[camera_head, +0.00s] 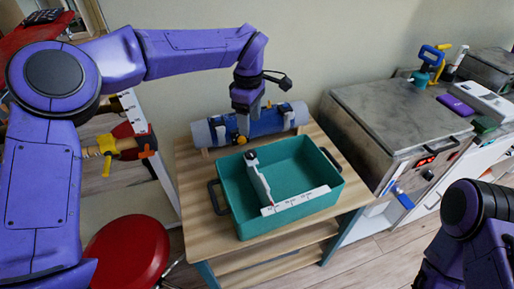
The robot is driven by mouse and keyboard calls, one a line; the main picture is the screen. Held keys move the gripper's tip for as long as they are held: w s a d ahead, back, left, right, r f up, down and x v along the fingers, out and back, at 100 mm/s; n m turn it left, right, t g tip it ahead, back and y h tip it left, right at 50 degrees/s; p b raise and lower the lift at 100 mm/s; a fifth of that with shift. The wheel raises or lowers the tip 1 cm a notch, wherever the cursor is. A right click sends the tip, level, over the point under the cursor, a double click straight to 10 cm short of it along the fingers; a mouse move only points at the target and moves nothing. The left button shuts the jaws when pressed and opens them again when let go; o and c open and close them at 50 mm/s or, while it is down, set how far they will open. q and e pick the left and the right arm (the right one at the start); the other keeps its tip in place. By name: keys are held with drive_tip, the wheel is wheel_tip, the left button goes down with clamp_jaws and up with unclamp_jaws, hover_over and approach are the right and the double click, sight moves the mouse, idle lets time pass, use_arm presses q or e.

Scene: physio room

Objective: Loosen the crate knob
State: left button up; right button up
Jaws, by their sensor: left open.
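A teal crate (318,203) with dark side handles stands on the wooden table. In it lies a white hinged ruler-like tool (297,201), one arm along the front wall and one running back. A small dark knob (250,156) sits at the back end of that arm, near the crate's rear left rim. My left gripper (246,122) points down above and behind the crate, open, just beyond the dark knob.
A grey roll with a blue wrap (274,120) lies behind the crate. A grey-topped cabinet (388,110) stands right of the table. A red stool (128,252) is at front left. A red and yellow tool (112,146) hangs at left.

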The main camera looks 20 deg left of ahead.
sight(251, 153)
use_arm(q)
wheel_tip(251, 153, down, 12)
drive_tip(key=shift+r, duration=0.15)
use_arm(e)
drive_tip(key=shift+w+f, duration=0.15)
drive_tip(key=shift+w, duration=0.05)
use_arm(q)
drive_tip(key=c, duration=1.1)
